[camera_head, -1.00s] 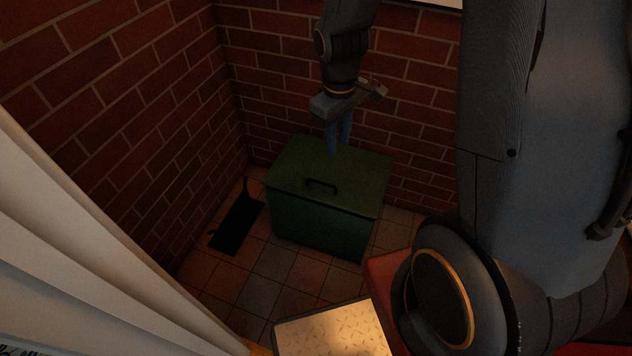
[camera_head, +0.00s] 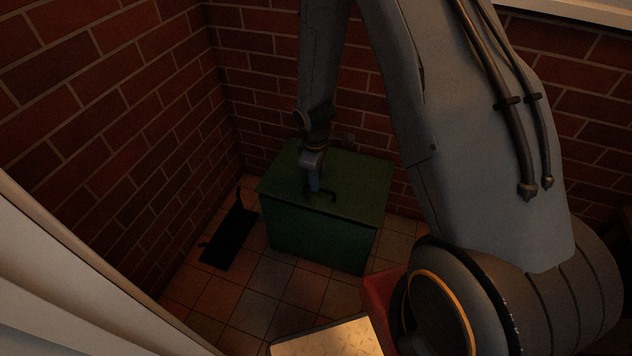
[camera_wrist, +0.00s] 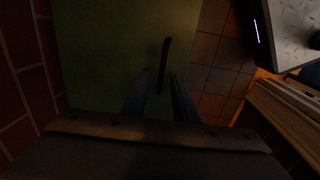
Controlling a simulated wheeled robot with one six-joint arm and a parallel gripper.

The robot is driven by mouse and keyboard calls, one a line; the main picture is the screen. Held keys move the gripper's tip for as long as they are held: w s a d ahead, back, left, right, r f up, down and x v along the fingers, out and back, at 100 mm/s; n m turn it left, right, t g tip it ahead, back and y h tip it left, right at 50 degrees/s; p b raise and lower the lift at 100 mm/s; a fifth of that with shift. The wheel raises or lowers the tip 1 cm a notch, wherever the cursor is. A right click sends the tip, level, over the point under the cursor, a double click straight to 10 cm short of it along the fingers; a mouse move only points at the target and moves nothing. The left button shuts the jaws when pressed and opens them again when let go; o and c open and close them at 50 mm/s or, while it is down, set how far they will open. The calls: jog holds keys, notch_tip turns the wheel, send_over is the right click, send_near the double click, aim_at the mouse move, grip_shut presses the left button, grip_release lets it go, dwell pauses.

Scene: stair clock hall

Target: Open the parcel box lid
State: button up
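The green parcel box (camera_head: 318,238) stands on the tiled floor in the brick corner. Its lid (camera_head: 352,180) is shut. A dark handle (camera_head: 331,194) sits near the lid's front edge. My gripper (camera_head: 314,187) points down close over the lid at the handle. In the wrist view, my gripper (camera_wrist: 158,90) has its two bluish fingers apart. The handle (camera_wrist: 166,62) shows as a dark bar ahead of and roughly between the fingertips. I cannot tell whether a finger touches it. The fingertips partly hide the handle's left end in the head view.
A flat black object (camera_head: 231,236) lies on the floor left of the box. Brick walls stand close behind and to the left. A pale patterned surface (camera_head: 330,340) and a red thing (camera_head: 380,292) are in front. Tiled floor (camera_head: 240,295) is free before the box.

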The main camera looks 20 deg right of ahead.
jog(key=shift+f, duration=0.9)
grip_shut()
dwell(0.8)
grip_release()
notch_tip(320, 180, up, 8)
jog(key=p, duration=0.1)
jog(key=shift+s+a, duration=0.2)
